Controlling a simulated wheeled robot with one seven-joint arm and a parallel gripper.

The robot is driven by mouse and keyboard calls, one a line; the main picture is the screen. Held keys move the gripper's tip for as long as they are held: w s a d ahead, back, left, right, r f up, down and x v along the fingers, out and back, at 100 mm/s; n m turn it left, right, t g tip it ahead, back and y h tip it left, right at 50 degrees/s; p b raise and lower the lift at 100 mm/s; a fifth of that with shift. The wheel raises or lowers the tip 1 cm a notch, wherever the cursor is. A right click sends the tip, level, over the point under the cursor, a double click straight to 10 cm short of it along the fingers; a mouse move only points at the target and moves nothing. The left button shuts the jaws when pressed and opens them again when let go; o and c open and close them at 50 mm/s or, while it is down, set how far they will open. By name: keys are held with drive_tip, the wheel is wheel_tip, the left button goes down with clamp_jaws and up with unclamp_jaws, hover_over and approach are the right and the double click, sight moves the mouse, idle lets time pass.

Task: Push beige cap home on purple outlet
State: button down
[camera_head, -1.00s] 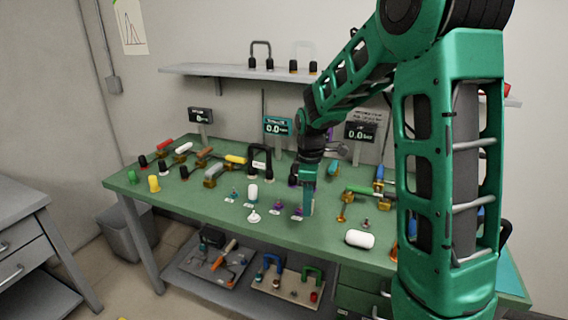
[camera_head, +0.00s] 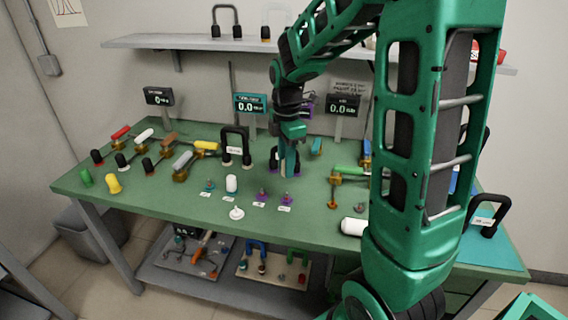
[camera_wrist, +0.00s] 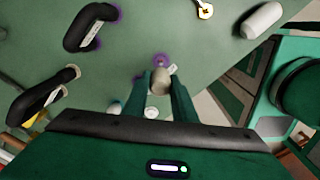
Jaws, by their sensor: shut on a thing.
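The beige cap (camera_wrist: 160,82) is between my fingertips in the wrist view; my gripper (camera_wrist: 160,86) is shut on it. A purple outlet (camera_wrist: 162,60) shows just beyond the cap, partly covered by it; I cannot tell whether they touch. In the head view my gripper (camera_head: 289,172) points down over the bench, and the cap cannot be made out there.
A white cylinder (camera_head: 231,184) and a white cone-shaped piece (camera_head: 237,212) stand left of the outlets. A white roll (camera_head: 353,227) lies at front right. The bench front-left (camera_head: 180,215) is clear.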

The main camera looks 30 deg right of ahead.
drive_tip(key=shift+n, duration=0.9)
drive_tip(key=shift+s+f, duration=0.1)
drive_tip(key=shift+f, duration=2.8)
drive_tip(key=shift+f, duration=1.75)
drive_tip(key=c, duration=1.4)
unclamp_jaws()
wheel_tip(320, 180, up, 11)
drive_tip(key=shift+f, duration=0.15)
